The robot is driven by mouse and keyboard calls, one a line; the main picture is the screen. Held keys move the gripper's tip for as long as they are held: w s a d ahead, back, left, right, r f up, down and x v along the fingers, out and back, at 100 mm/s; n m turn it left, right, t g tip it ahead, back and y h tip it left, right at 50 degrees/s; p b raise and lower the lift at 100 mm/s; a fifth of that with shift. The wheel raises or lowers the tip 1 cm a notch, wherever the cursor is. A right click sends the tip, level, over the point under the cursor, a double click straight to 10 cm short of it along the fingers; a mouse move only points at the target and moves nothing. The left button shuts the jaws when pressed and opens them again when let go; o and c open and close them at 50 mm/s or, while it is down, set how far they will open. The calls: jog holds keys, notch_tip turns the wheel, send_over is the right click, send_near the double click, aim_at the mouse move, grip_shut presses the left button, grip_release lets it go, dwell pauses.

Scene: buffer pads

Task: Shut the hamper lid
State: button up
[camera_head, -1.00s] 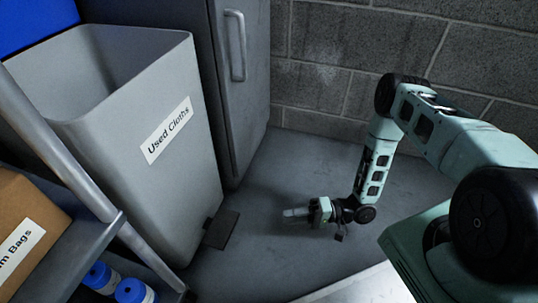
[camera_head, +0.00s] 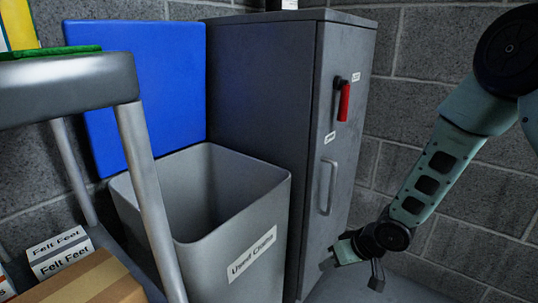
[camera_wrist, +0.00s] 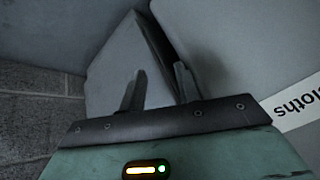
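The hamper is a tall grey bin (camera_head: 215,262) labelled "Used Cloths", with its top open, at the centre of the head view. Its blue lid (camera_head: 140,85) stands upright behind the rim, swung open. My gripper (camera_head: 328,262) is low at the right of the hamper, in front of the grey cabinet, below the rim; its fingertips are hard to make out there. In the wrist view my gripper (camera_wrist: 160,70) has its two fingers apart with nothing seen between them. The hamper wall (camera_wrist: 235,45) and part of its label fill the right of that view.
A tall grey cabinet (camera_head: 262,100) with a red handle stands right behind the hamper. A shelf rack with a metal post (camera_head: 150,200) stands at the front left, holding Felt Feet boxes (camera_head: 60,250). A block wall (camera_head: 430,60) closes off the back and right.

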jog(key=s+a+r+n+g+h+p, duration=0.1)
jog(key=s+r+h+p, duration=0.1)
jog(key=s+r, duration=0.45)
jog(key=s+a+r+n+h+p, duration=0.15)
jog(key=s+r, duration=0.25)
jog(key=r, duration=0.6)
jog(key=s+r+n+g+p, duration=0.1)
jog(key=s+r+g, duration=0.1)
jog(key=s+r, duration=0.5)
jog(key=s+r+g+p, duration=0.1)
jog(key=s+r+p, duration=0.1)
jog(key=s, duration=0.8)
notch_tip(320, 180, up, 38)
jog(key=p, duration=3.7)
jog(key=shift+d+h, duration=0.2)
jog(key=shift+h, duration=0.25)
